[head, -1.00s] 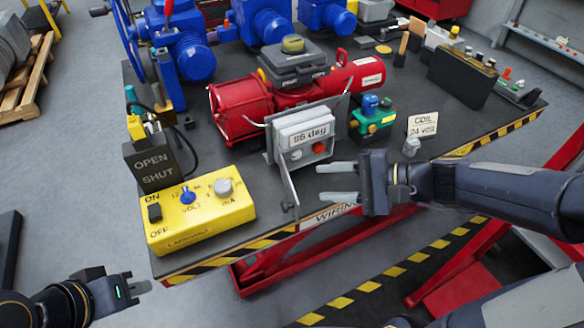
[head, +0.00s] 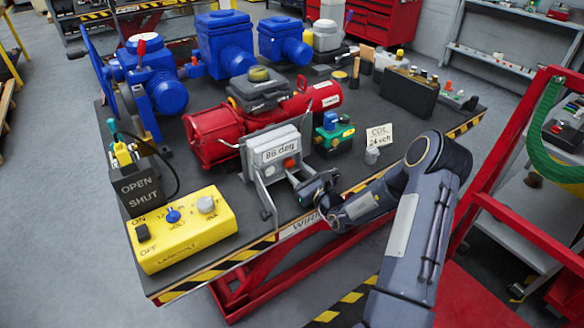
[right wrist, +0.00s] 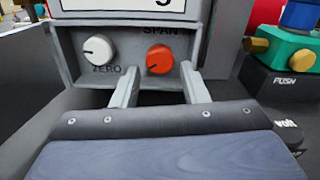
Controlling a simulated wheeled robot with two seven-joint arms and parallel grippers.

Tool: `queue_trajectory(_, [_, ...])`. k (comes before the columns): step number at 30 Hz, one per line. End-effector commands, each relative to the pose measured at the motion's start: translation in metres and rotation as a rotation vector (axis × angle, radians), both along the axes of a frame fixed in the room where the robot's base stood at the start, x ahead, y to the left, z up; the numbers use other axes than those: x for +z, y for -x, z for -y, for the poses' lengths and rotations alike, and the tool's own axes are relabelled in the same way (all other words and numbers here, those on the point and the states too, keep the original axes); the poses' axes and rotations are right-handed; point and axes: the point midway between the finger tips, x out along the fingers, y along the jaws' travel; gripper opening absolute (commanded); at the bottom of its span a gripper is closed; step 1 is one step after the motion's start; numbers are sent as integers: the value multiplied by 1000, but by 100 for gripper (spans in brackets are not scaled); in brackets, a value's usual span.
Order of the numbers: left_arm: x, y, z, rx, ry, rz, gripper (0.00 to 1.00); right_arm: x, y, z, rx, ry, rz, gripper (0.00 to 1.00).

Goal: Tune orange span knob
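The grey positioner box (head: 275,149) has a display that reads 86 deg. My right gripper (head: 293,179) is at the front of the box. In the right wrist view my right gripper (right wrist: 159,76) is open, its fingers to either side of and below the orange knob, with gaps between. Contact with the knob is not visible. My left gripper is out of view.
A green and blue device (head: 333,133) stands to the right, beside a coil sign (head: 379,137). A yellow calibrator box (head: 182,228) sits front left. The red actuator (head: 215,132) is behind.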

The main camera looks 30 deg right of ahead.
Motion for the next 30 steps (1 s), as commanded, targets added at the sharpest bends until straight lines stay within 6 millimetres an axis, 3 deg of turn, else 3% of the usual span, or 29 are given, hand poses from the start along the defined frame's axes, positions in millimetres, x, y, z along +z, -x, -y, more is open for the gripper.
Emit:
queue_trajectory(6, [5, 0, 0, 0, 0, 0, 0, 0, -22, -2, 2, 0, -1, 40])
queue_trajectory(15, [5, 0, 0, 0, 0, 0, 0, 0, -24, -2, 1, 0, -1, 40])
queue_trajectory(22, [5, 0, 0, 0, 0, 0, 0, 0, -24, -2, 2, 1, -1, 10])
queue_trajectory(30, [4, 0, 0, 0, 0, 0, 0, 0, -24, -2, 2, -24, -2, 8])
